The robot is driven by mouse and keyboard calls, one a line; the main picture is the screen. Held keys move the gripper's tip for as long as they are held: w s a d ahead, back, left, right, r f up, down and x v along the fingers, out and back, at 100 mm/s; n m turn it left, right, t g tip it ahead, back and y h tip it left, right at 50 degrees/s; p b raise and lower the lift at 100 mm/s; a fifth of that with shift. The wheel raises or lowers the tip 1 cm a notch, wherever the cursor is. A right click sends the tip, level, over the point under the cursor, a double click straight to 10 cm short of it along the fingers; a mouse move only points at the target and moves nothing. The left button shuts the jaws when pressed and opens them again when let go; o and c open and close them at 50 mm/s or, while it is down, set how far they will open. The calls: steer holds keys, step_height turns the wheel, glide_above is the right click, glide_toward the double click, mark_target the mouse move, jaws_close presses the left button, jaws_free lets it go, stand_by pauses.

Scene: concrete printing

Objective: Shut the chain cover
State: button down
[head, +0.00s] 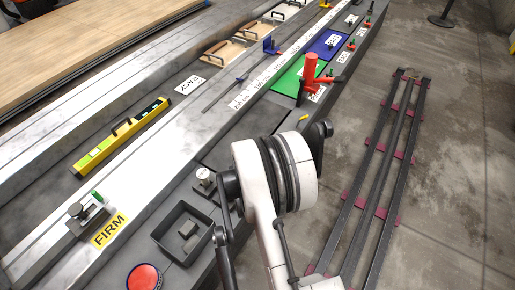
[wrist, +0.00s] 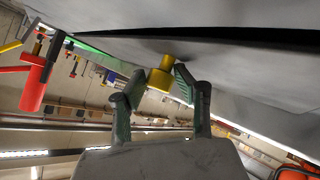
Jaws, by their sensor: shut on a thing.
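The chain cover (wrist: 125,46) seems to be the flat grey panel across the top of the wrist view, with a yellow knob (wrist: 160,77) on it. A dark wedge-shaped gap shows between the panel and the grey body beside it, so it looks ajar. My gripper (wrist: 160,92) has its green-grey fingers on either side of the knob and is shut on it.
A red clamp (head: 309,72) stands upright on the bench near the green mat (head: 288,77). A dark open tray (head: 161,235) and a red button (head: 144,277) lie at the near end. A dark rail frame (head: 386,150) lies on the floor at right.

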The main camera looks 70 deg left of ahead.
steer(key=shift+w+d+f, duration=0.1)
steer(key=shift+w+f, duration=0.05)
steer(key=shift+f, duration=0.2)
steer(key=c, duration=1.4)
jaws_free()
steer(key=shift+f, duration=0.1)
steer(key=v, duration=0.7)
steer(key=shift+r, duration=0.35)
